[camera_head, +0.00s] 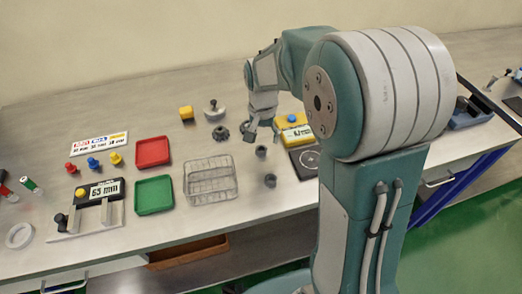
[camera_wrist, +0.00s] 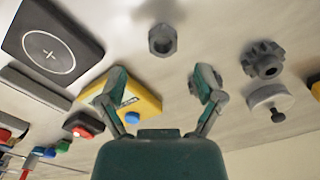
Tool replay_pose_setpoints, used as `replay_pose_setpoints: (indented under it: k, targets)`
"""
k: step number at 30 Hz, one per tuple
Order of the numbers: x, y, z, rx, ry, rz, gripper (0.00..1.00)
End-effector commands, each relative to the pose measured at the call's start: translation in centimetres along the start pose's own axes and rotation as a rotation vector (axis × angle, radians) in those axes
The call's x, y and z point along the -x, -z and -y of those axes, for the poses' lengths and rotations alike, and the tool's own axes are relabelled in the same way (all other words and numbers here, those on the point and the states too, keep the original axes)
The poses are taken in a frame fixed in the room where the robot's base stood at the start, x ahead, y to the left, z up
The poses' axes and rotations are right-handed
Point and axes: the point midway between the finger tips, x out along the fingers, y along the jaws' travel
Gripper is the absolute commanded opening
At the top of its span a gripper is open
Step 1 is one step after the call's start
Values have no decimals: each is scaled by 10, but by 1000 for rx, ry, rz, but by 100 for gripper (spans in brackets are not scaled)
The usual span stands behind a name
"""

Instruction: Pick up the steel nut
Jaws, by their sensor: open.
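A grey hexagonal nut with a dark hole (camera_wrist: 162,40) lies on the bench in the wrist view, ahead of the fingertips and roughly centred between them. It appears as a small dark grey piece in the head view (camera_head: 261,151), just in front of the gripper. My gripper (camera_head: 264,134) is open and empty above the bench. Its two fingers are spread in the wrist view (camera_wrist: 161,82), apart from the nut. Another grey piece, partly hidden by the right finger, shows in the wrist view; I cannot tell what it is.
A dark gear (camera_wrist: 263,58) and a grey knobbed disc (camera_wrist: 270,102) lie right in the wrist view. A yellow gauge with a blue button (camera_head: 294,128) and a black pad (camera_head: 305,163) stand right in the head view. A wire basket (camera_head: 210,180) and another grey piece (camera_head: 270,180) are nearer.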

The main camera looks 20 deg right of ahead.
Motion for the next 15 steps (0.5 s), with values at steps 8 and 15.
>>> replay_pose_setpoints:
  k: [8,15]
  targets:
    - [-39,-1,1,0,1,5,86]
    - [-52,-1,2,0,3,1,86]
